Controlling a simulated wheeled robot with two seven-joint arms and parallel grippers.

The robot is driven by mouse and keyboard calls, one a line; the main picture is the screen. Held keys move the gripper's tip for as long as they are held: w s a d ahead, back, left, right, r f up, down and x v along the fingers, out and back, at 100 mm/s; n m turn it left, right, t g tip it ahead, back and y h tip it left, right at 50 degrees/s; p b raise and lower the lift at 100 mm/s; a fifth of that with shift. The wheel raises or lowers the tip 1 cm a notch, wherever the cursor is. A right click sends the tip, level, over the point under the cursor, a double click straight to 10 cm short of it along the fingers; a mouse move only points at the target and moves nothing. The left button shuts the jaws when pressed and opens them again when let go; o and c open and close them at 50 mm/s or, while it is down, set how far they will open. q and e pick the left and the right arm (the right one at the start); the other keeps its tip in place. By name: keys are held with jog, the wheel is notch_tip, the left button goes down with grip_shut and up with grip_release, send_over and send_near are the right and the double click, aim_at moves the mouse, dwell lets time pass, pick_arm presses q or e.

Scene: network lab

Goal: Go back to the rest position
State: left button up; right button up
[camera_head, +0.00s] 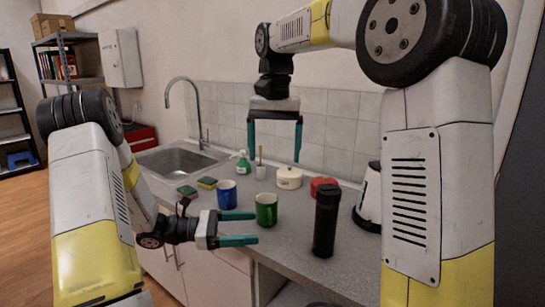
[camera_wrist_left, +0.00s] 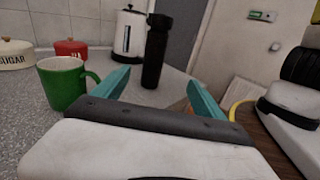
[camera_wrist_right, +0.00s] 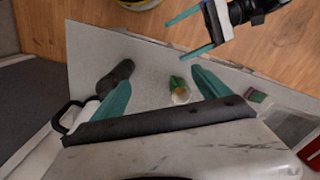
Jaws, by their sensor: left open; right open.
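My left gripper (camera_head: 238,228) is open and empty in the head view, low at the counter's front edge and just left of the green mug (camera_head: 266,209). Its teal fingers also show in the left wrist view (camera_wrist_left: 160,88), with the green mug (camera_wrist_left: 64,82) to their left. My right gripper (camera_head: 275,136) is open and empty, pointing down high above the counter near the tiled wall. In the right wrist view its fingers (camera_wrist_right: 160,92) are apart, with the green mug (camera_wrist_right: 179,91) seen below between them.
A blue mug (camera_head: 227,194), a black bottle (camera_head: 326,222), a cream sugar tin (camera_head: 289,178), a red tin (camera_head: 323,185) and a white kettle (camera_head: 370,196) stand on the counter (camera_head: 288,237). A green soap bottle (camera_head: 243,165) and sponges are near the sink (camera_head: 178,161).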

pick_arm(q)
jog(key=s+d+r+m+g+y, duration=0.1)
jog(key=s+r+m+g+y, duration=0.1)
jog(key=s+r+m+y, duration=0.3)
jog(key=s+d+r+m+g+y, duration=0.1)
jog(key=s+r+m+y, duration=0.15)
jog(key=s+m, duration=0.45)
pick_arm(e)
jog(key=s+d+t+y, duration=0.2)
jog(key=s+d, duration=0.6)
jog(key=d, duration=0.2)
pick_arm(q)
jog(key=s+a+r+m+t+y, duration=0.5)
jog(key=a+r+m+t+y, duration=0.1)
jog(key=a+m+t+y, duration=0.1)
jog(key=shift+s+a+r+m+y, duration=0.3)
jog(key=shift+s+a+m+y, duration=0.1)
jog(key=shift+a, duration=0.5)
pick_arm(e)
jog(key=s+d+f+n+t, duration=0.1)
jog(key=s+d+f+t, duration=0.3)
jog(key=s+f, duration=0.3)
jog(key=s, duration=0.4)
jog(key=shift+d+n, duration=0.15)
jog(key=shift+n, duration=0.25)
jog(key=shift+s+f, duration=0.1)
